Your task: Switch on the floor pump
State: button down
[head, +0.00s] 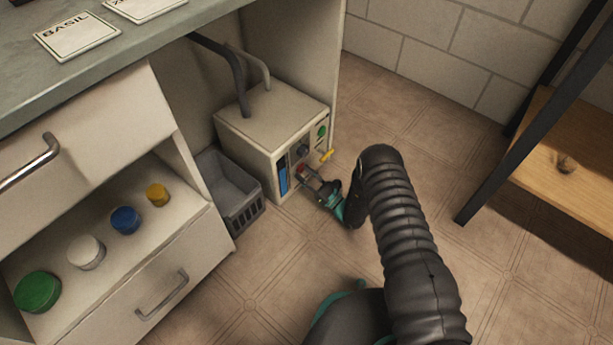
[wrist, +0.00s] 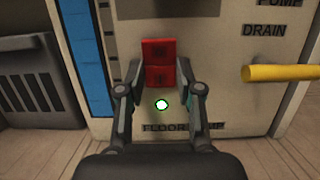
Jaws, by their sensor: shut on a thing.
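The pump unit (head: 255,133) is a pale box on the floor under the bench. In the wrist view its front panel (wrist: 215,60) carries a red rocker switch (wrist: 159,52) above a label reading "FLOOR", partly hidden by my gripper. A small bright white spot with a green rim (wrist: 161,104) shows below the switch. My gripper (wrist: 160,77) is at the panel with one finger on each side of the red switch, shut on it. In the head view my gripper (head: 312,180) reaches the lower front of the box; the contact is too small to see clearly there.
A yellow lever (wrist: 285,73) sticks out right of the switch, under a "PUMP DRAIN" label. A blue strip (wrist: 84,55) lies to the left. A grey crate (head: 228,190) stands left of the box. A wooden shelf rack (head: 565,165) stands right; open floor lies between.

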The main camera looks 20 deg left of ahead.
jog(key=c, duration=0.8)
grip_release()
jog(key=shift+s+a, duration=0.15)
jog(key=shift+a, duration=0.05)
jog(key=shift+o, duration=0.2)
jog(key=shift+d, duration=0.1)
jog(key=shift+d, duration=0.15)
jog(key=shift+d+f, duration=0.1)
jog(key=shift+d, duration=0.2)
jog(key=v, duration=0.6)
jog(key=shift+s+d, duration=0.15)
jog(key=shift+d, duration=0.15)
